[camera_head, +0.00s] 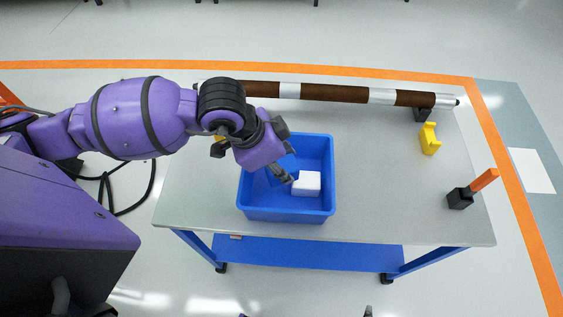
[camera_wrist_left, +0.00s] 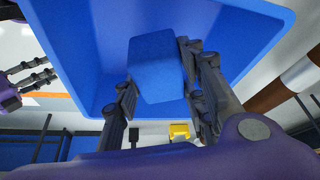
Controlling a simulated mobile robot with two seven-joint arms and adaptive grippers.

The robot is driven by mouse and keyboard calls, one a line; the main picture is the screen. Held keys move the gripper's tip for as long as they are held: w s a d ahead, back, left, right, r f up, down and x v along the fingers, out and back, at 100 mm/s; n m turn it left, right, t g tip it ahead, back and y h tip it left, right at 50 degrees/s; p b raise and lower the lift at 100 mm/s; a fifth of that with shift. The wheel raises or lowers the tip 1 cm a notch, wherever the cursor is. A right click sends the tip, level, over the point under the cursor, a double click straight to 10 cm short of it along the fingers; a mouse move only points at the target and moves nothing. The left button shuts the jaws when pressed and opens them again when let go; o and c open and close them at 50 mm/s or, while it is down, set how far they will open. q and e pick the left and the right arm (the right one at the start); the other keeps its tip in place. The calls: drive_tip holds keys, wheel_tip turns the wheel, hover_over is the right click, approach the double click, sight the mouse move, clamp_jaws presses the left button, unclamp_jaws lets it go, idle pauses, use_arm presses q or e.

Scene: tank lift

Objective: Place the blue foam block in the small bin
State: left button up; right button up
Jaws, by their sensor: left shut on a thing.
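The blue foam block (camera_wrist_left: 155,65) is between the fingers of my left gripper in the left wrist view. My left gripper (camera_head: 288,180) is shut on it, pointing down inside the outline of the blue bin (camera_head: 286,216). In the head view the block is hard to tell from the blue bin, and the gripper partly covers it. The bin (camera_wrist_left: 235,45) fills the background behind the block in the wrist view. Whether the block touches the bin floor cannot be told. My right gripper (camera_wrist_left: 38,77) shows at the left edge of the wrist view; its opening is unclear.
A white block (camera_head: 307,184) lies in the bin beside my left fingers. A brown and white tube (camera_head: 340,94) lies along the table's back edge. A yellow piece (camera_head: 429,139) and a black block with an orange handle (camera_head: 460,198) stand at the right. The grey table (camera_head: 390,205) is clear between.

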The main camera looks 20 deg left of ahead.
use_arm(q)
drive_tip(key=shift+f+b, duration=0.4)
drive_tip(key=shift+f, duration=0.15)
drive_tip(key=o, duration=0.9)
drive_tip(key=shift+r, duration=0.1)
drive_tip(key=shift+o, duration=0.2)
use_arm(e)
drive_tip(key=shift+s+f, duration=0.45)
drive_tip(key=shift+f, duration=0.2)
use_arm(q)
drive_tip(key=shift+r, duration=0.15)
drive_tip(key=shift+a+r+p, duration=0.1)
drive_tip(key=shift+r+p, duration=0.6)
drive_tip(key=shift+r, duration=0.15)
drive_tip(key=v, duration=1.1)
use_arm(e)
drive_tip(key=shift+w+r, duration=0.1)
drive_tip(key=shift+r, duration=0.35)
use_arm(q)
drive_tip(key=shift+s, duration=0.15)
